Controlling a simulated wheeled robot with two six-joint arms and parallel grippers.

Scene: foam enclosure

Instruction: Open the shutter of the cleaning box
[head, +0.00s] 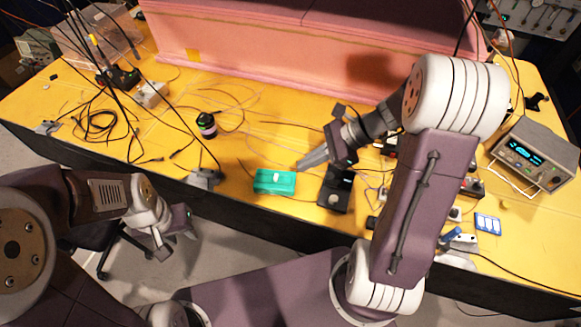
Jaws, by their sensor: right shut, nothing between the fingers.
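The cleaning box is a small teal-green box (262,182) on the yellow table near its front edge. A small pale tab (277,178) shows on its top, apparently the shutter; I cannot tell its exact position. My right gripper (299,167) is shut and empty. Its tips are just above and right of the box's upper right corner in the picture and point left; whether they touch it is unclear. My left gripper (166,250) hangs in front of the table's front edge, left of the box; its finger opening cannot be made out.
A dark device (335,190) stands right of the box, below my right gripper. A black jar (206,125) and loose cables (100,122) lie to the left. A pink foam enclosure (290,60) fills the back. A display instrument (533,152) stands at the far right.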

